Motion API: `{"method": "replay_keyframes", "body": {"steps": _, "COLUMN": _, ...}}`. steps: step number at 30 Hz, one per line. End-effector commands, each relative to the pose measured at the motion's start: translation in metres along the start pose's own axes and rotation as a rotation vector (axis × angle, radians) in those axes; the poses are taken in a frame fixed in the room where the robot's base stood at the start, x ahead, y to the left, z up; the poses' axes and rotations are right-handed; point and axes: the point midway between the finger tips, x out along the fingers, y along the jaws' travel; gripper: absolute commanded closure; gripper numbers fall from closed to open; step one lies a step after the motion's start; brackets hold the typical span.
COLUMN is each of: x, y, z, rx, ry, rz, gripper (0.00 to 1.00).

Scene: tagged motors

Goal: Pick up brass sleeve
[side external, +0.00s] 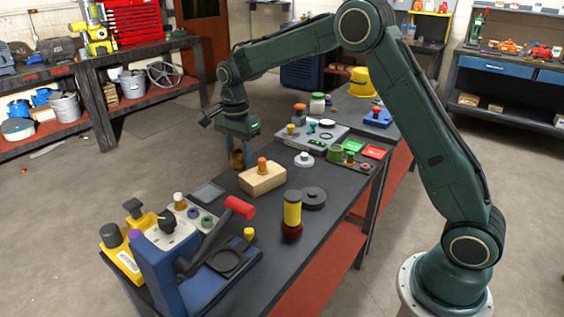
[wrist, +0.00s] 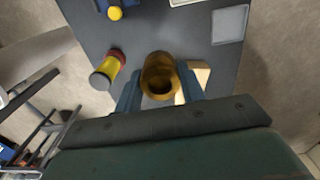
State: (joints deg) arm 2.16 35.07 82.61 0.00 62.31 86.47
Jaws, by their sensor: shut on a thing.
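The brass sleeve (side external: 237,159) is a brown-gold hollow cylinder near the far edge of the dark table, behind the wooden block in the side view. In the wrist view the sleeve (wrist: 160,80) sits between my two blue-grey fingers, with its dark round opening showing. My gripper (side external: 239,163) points down and is shut on the sleeve, one finger on each side. The gripper also shows in the wrist view (wrist: 159,76). The sleeve's lower end is partly hidden, so I cannot tell whether it touches the table.
A wooden block (side external: 262,180) with an orange peg stands close to the sleeve. A red-and-yellow cylinder (side external: 292,212), a dark disc (side external: 313,198) and a blue lever press (side external: 165,265) stand nearer the front. A grey tray of parts (side external: 290,137) lies to the right.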

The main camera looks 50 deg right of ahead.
Motion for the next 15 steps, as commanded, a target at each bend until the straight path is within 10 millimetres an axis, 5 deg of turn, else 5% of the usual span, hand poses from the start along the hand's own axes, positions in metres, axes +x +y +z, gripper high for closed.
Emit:
{"method": "replay_keyframes", "body": {"steps": 6, "x": -0.019, "y": -0.001, "z": 0.0, "rx": 0.0, "ry": 0.0, "rz": -0.002, "gripper": 0.92}}
{"method": "replay_keyframes", "body": {"steps": 15, "x": -0.023, "y": 0.0, "z": 0.0, "rx": 0.0, "ry": 0.0, "rz": -0.001, "gripper": 0.92}}
